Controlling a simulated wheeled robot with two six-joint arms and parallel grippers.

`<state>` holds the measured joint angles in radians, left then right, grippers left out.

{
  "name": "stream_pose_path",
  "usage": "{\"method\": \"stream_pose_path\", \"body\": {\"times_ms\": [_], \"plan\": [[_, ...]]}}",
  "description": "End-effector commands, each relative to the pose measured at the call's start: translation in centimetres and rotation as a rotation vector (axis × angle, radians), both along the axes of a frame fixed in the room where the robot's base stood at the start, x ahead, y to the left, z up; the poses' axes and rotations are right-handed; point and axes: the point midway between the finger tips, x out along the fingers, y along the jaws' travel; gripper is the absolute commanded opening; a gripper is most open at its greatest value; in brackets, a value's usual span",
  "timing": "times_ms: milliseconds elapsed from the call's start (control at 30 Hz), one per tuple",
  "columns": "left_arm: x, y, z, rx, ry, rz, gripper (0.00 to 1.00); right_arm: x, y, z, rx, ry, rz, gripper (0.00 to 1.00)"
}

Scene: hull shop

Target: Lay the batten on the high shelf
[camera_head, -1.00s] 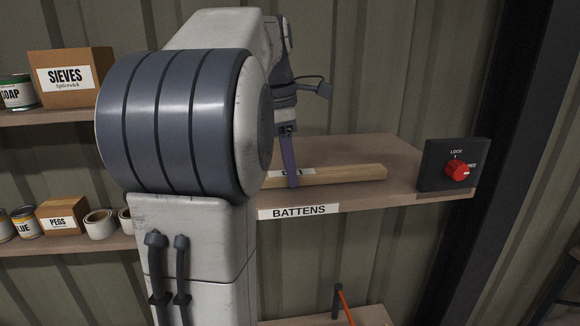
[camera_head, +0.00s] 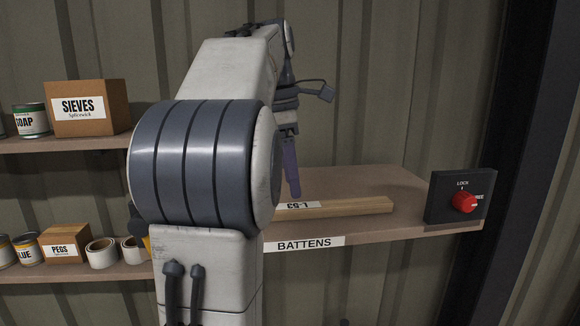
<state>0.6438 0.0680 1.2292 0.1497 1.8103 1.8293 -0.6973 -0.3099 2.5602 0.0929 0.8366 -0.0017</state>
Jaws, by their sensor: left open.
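The batten (camera_head: 350,207), a pale wooden bar with a white label reading L-53, lies flat on the high shelf (camera_head: 390,222), whose front edge carries a BATTENS sign (camera_head: 304,244). Its left end is hidden behind my left arm. My left gripper (camera_head: 292,190) points down just above and behind the batten near the label. It is open, and a purple-grey finger shows clear of the wood. My right gripper is not in view.
A dark box with a red knob (camera_head: 464,202), marked LOCK, stands at the shelf's right end. Shelves at left hold a SIEVES box (camera_head: 88,108), a PEGS box (camera_head: 65,244), cans and rolls. A dark post (camera_head: 520,150) stands at right.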

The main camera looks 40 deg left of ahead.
Motion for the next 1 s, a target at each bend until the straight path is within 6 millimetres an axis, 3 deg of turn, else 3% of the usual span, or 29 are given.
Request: {"method": "stream_pose_path", "body": {"times_ms": [100, 300, 1000], "plan": [[-0.1, 0.2, 1.5, 0.002, -0.003, 0.0, 0.72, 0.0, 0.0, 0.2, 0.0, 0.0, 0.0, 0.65], [-0.3, 0.3, 2.5, 0.0, 0.0, 0.0, 0.72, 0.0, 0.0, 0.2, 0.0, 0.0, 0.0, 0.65], [-0.4, 0.4, 2.6, 0.001, 0.0, 0.002, 0.72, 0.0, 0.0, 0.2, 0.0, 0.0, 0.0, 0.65]]}}
